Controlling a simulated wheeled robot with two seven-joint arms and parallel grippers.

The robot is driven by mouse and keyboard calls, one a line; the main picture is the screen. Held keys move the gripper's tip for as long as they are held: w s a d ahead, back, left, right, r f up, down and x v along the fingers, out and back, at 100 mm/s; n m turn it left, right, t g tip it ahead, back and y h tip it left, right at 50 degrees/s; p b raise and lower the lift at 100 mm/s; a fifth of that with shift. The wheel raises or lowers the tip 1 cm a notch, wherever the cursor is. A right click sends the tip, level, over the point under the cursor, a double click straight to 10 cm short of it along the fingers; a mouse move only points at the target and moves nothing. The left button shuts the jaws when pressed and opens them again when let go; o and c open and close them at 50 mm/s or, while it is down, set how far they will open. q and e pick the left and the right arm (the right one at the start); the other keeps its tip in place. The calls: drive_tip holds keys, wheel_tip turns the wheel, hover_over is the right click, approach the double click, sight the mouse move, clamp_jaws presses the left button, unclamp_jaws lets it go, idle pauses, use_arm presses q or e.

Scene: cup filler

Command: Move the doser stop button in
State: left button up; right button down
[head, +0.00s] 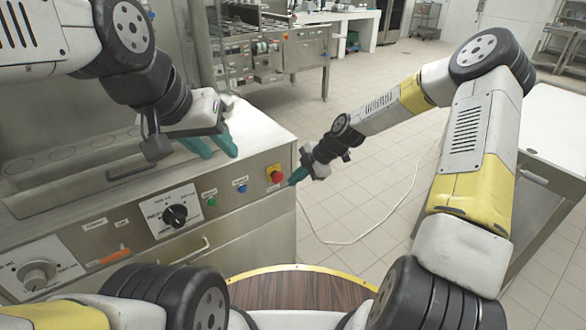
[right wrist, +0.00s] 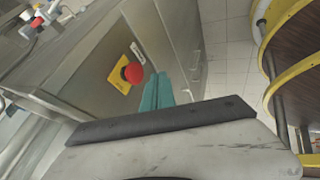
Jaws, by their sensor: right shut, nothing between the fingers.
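The doser stop button (head: 276,176) is a red mushroom button on a yellow plate, at the right end of the machine's front panel. It also shows in the right wrist view (right wrist: 133,73), just left of the fingertips. My right gripper (head: 293,179) is shut and empty, its teal fingers beside the panel's right edge, close to the button. Whether the fingers touch the panel I cannot tell. The teal fingers show in the right wrist view (right wrist: 157,88). My left gripper (head: 212,145) is above the machine's top, its two teal fingers spread apart and empty.
The panel also has a blue button (head: 240,186), a green button (head: 210,202), a black dial (head: 175,215), an orange switch (head: 115,256) and a grey knob (head: 37,274). A white cable (head: 372,235) lies on open tiled floor.

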drive_tip(key=v, duration=0.7)
drive_tip(key=shift+d+r, duration=0.2)
drive_tip(key=shift+d, duration=0.1)
drive_tip(key=shift+s, duration=0.15)
